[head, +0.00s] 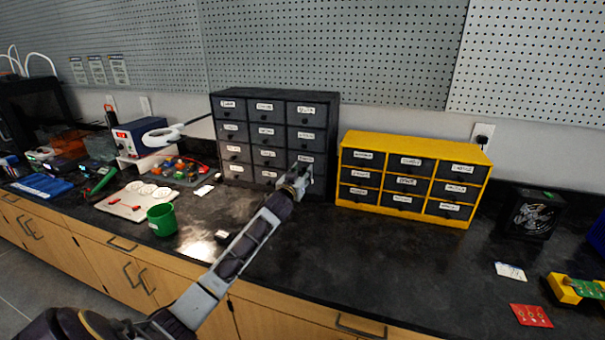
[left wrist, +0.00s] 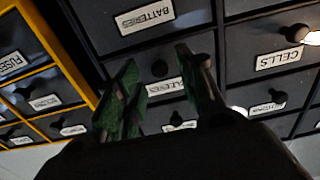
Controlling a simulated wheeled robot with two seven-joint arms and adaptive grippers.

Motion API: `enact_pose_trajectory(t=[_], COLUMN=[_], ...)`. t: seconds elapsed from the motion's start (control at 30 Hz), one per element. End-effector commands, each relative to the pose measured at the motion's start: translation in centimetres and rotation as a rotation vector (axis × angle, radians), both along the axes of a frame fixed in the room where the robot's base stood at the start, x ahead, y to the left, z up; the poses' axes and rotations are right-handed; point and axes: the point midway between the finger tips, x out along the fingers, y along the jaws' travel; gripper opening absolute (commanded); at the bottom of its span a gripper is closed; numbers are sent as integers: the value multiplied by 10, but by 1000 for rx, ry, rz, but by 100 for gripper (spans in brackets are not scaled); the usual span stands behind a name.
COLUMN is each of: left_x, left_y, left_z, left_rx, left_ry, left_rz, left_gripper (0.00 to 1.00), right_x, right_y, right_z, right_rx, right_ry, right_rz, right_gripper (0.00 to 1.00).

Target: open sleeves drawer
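The black drawer cabinet (head: 275,95) stands at the back of the counter, with labelled drawers that all look shut. My left gripper (head: 300,180) is in front of its lower right drawers. In the left wrist view, which looks turned over, the gripper (left wrist: 160,88) is open. Its two fingers stand apart on either side of a dark round knob (left wrist: 160,68). I cannot tell whether they touch it. A label (left wrist: 165,87) between the fingers is partly hidden, and I cannot read it surely. A drawer label reading BATTERIES (left wrist: 145,16) is nearby. My right gripper is not in view.
A yellow drawer cabinet (head: 415,142) stands close to the right of the black one. A green cup (head: 162,219) and a small box (head: 222,236) are left of my arm. A black fan unit (head: 533,214) is at right. The counter's front middle is clear.

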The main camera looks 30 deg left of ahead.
Motion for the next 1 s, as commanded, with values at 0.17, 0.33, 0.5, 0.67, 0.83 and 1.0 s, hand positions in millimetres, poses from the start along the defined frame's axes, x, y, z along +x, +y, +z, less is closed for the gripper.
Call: enact_pose_trajectory(t=[0.17, 0.33, 0.5, 0.67, 0.83, 1.0], left_x=[7, 10, 10, 9, 9, 9], left_y=[2, 2, 2, 2, 2, 2], left_z=[0, 0, 0, 0, 0, 0], left_rx=[1, 1, 1, 1, 1, 1], left_ry=[0, 0, 0, 0, 0, 0], left_rz=[0, -1, 0, 0, 0, 0], left_gripper=[39, 39, 39, 27, 5, 0], right_x=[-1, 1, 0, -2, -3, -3], right_y=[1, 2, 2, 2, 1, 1], right_z=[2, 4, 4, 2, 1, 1], right_rx=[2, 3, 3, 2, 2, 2], right_ry=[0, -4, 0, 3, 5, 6], right_rz=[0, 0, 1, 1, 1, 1], right_gripper=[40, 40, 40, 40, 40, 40])
